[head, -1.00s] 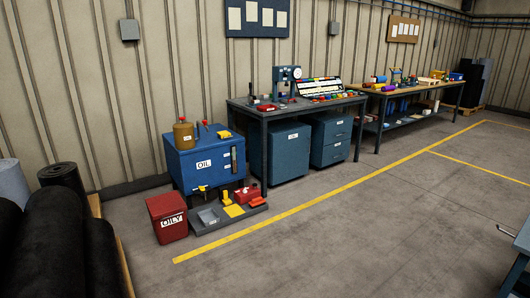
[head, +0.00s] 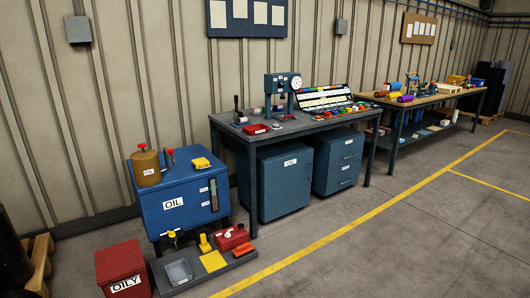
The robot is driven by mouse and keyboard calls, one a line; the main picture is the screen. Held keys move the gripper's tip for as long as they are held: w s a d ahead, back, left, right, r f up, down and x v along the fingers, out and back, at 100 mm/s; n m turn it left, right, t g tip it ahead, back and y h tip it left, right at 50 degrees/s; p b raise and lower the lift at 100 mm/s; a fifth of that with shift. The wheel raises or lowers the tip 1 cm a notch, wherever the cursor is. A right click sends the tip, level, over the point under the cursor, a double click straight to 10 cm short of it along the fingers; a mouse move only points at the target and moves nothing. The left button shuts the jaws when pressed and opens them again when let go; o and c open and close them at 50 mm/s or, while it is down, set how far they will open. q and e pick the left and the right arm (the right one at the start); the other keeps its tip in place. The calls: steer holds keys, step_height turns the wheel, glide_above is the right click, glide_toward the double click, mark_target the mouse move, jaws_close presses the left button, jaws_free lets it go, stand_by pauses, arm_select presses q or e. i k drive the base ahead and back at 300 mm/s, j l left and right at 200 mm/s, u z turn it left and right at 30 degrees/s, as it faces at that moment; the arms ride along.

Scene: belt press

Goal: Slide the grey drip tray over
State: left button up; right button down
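A small grey drip tray (head: 179,272) lies on a low dark grey platform (head: 232,265) on the floor. It is in front of a blue oil cabinet (head: 172,205) with a yellow-handled tap (head: 172,236) above it. A yellow square pad (head: 213,261) and a yellow object (head: 205,244) are to the right of the tray. Neither of my grippers shows in the head view.
A red OILY bin (head: 122,272) stands left of the platform. A red can (head: 232,238) sits at the platform's right. A workbench (head: 290,126) with a press (head: 282,90) stands beyond. The floor right of the yellow line (head: 330,238) is clear.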

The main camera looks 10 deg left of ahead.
mark_target(179, 273)
steer(key=i+u, duration=0.25)
steer(key=i, duration=0.3)
steer(key=i+l+u, duration=0.1)
steer(key=i+u, duration=0.2)
steer(key=i, duration=0.2)
steer(key=i+l+u, duration=0.25)
steer(key=i, duration=0.3)
steer(key=i+l+u, duration=0.25)
steer(key=i, duration=0.25)
